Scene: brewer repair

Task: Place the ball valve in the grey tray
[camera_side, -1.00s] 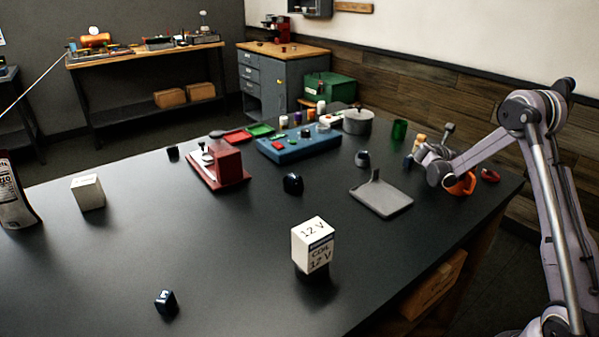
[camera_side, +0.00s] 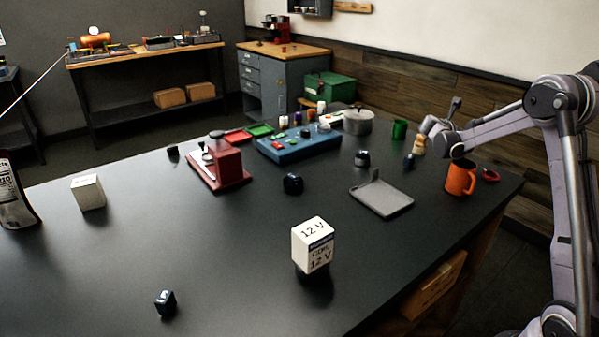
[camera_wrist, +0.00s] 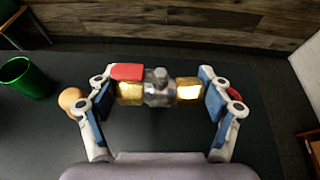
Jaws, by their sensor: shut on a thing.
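The ball valve (camera_wrist: 158,92) has brass ends, a grey middle and a red handle. It lies crosswise between the blue-padded fingers of my gripper (camera_wrist: 156,97) in the wrist view, and my gripper is shut on it. The grey tray (camera_side: 383,201) lies flat on the table, left of and nearer than my gripper. It looks empty and has an upright tab at its back edge.
An orange mug (camera_side: 460,178) and a red ring-like piece (camera_side: 490,175) stand below my arm. A green cup (camera_side: 399,130), a pot (camera_side: 357,122) and a dark-based piece (camera_side: 362,158) are behind the tray. A 12 V coil box (camera_side: 313,243) stands front left of it.

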